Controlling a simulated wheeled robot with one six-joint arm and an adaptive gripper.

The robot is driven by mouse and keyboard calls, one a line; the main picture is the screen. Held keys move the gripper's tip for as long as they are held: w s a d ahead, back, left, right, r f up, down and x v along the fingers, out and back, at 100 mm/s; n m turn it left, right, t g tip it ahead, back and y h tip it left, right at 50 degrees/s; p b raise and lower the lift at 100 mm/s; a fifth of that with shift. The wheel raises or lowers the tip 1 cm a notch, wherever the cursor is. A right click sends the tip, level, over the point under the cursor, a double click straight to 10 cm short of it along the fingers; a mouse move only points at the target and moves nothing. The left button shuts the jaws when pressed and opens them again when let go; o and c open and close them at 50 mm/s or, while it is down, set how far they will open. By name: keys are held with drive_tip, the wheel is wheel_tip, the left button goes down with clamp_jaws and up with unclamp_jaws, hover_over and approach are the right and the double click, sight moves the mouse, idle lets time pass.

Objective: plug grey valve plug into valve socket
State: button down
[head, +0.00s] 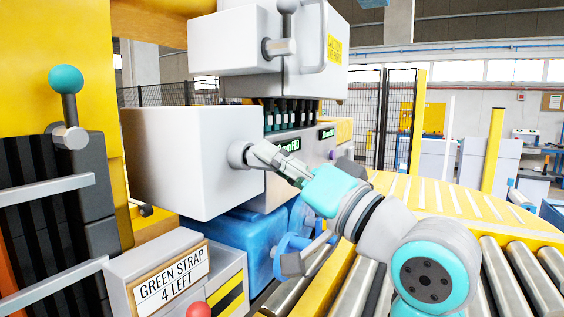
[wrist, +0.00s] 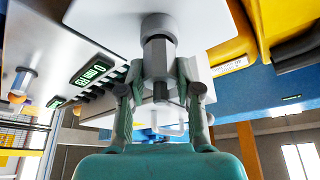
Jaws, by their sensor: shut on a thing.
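My gripper (head: 262,153) reaches in from the right in the head view, at the side of a white box. In the wrist view my gripper (wrist: 160,88) has one finger on each side of the grey valve plug (wrist: 158,58) and is shut on it. The plug's far end meets a round, darker grey collar (wrist: 158,26) on the white face, which appears to be the valve socket. The collar also shows in the head view (head: 237,154). The plug looks in line with it. How deep the plug sits inside cannot be seen.
The white box (head: 180,160) fills the space left of my gripper. Another white housing with a lever (head: 287,8) hangs above. Blue machinery (head: 240,245) and a roller conveyor (head: 510,270) lie below. A "GREEN STRAP 4 LEFT" sign (head: 172,278) stands at lower left.

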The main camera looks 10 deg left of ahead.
drive_tip(key=shift+a, duration=0.25)
drive_tip(key=c, duration=0.7)
unclamp_jaws()
